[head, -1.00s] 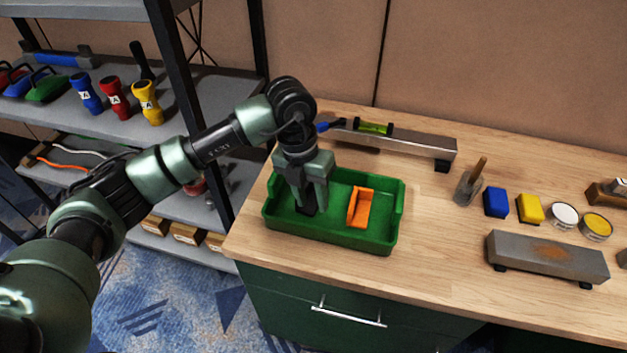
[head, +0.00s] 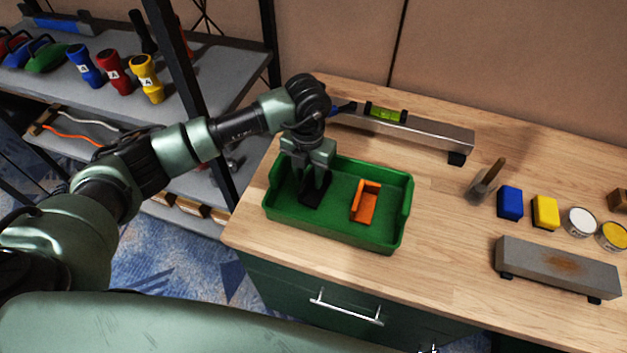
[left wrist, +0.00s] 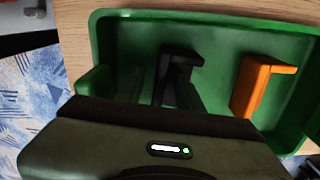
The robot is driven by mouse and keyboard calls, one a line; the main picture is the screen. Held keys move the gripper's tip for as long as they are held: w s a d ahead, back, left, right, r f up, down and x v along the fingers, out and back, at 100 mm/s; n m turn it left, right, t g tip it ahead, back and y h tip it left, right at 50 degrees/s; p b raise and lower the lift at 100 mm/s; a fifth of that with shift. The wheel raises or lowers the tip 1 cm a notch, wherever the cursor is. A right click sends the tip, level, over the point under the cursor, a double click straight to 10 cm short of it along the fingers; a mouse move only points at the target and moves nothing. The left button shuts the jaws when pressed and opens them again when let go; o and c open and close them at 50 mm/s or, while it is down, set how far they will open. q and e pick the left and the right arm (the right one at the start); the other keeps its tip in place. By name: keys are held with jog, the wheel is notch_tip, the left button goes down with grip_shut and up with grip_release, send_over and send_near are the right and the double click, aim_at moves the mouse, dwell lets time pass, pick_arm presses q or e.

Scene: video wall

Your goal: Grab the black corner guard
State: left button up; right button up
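The black corner guard (head: 314,196) lies in the left part of the green tray (head: 375,240). It also shows in the left wrist view (left wrist: 181,58), where its top flange points right. My left gripper (head: 312,188) points down into the tray at the guard. Its fingers look spread, with a gap between them, and partly hide the guard. In the left wrist view the dark fingers (left wrist: 165,92) reach toward the guard's near part; contact is not clear. My right gripper is out of view.
An orange corner guard (head: 364,203) stands right of the black one in the same tray. A long metal bar (head: 430,133) with a green level (head: 386,114) lies behind. Blue and yellow blocks, cans and a grey block (head: 557,267) are at right.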

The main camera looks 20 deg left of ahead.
pick_arm(q)
jog(key=shift+f, duration=0.2)
grip_shut()
